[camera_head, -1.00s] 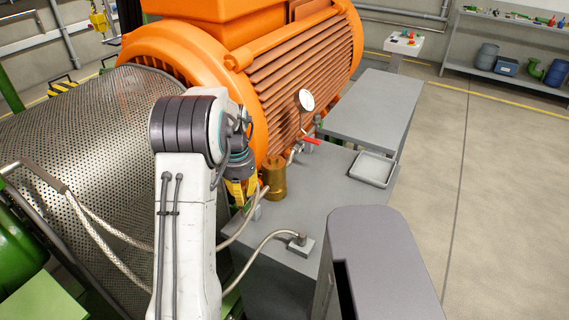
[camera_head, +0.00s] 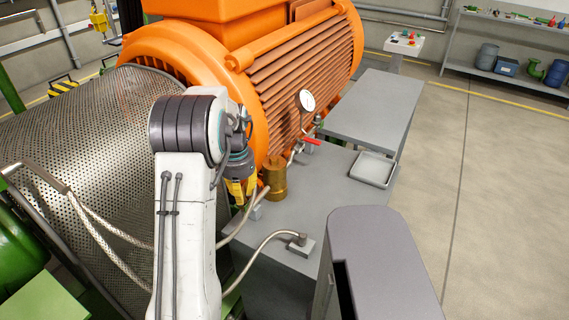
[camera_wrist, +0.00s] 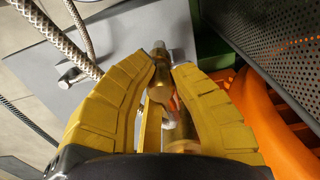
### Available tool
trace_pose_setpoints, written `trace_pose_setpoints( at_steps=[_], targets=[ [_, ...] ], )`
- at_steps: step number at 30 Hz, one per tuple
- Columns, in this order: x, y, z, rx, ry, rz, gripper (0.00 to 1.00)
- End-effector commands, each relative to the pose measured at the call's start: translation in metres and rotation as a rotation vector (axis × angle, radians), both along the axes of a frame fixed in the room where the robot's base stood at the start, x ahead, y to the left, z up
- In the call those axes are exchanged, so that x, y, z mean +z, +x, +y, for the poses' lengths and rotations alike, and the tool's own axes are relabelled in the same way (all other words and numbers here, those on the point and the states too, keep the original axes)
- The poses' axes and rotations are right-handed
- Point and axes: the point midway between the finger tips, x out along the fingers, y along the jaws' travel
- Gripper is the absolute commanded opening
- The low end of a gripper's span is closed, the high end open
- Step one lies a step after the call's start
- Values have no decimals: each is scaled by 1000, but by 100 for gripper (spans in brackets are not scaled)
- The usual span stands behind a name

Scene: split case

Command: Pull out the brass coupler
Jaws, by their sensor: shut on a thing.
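My gripper (camera_wrist: 160,93) points down beside the orange motor, with its yellow fingers closed around a brass coupler (camera_wrist: 158,86). The coupler is a slim brass piece with a grey metal tip at its far end. The fingers and wrist hide part of it. In the head view the yellow fingers (camera_head: 241,190) show only partly below the wrist. A thicker brass cylinder (camera_head: 275,178) stands upright just right of them on the grey bench. I cannot tell whether it joins the held piece.
The orange motor (camera_head: 300,75) and perforated drum (camera_head: 90,140) stand close to the arm. Braided hoses (camera_head: 105,240) run nearby. A gauge (camera_head: 306,100), red lever (camera_head: 312,142) and empty grey tray (camera_head: 372,169) are to the right. A grey cabinet (camera_head: 375,235) stands in the foreground.

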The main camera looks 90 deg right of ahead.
Motion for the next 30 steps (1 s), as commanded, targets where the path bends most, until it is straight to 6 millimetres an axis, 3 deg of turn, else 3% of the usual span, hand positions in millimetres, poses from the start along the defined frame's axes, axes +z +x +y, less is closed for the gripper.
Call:
trace_pose_setpoints(
  at_steps=[17, 30],
  targets=[
    [2, -1, 0, -3, 0, 0, 0],
    [16, -1, 0, -3, 1, -1, 0]
  ],
)
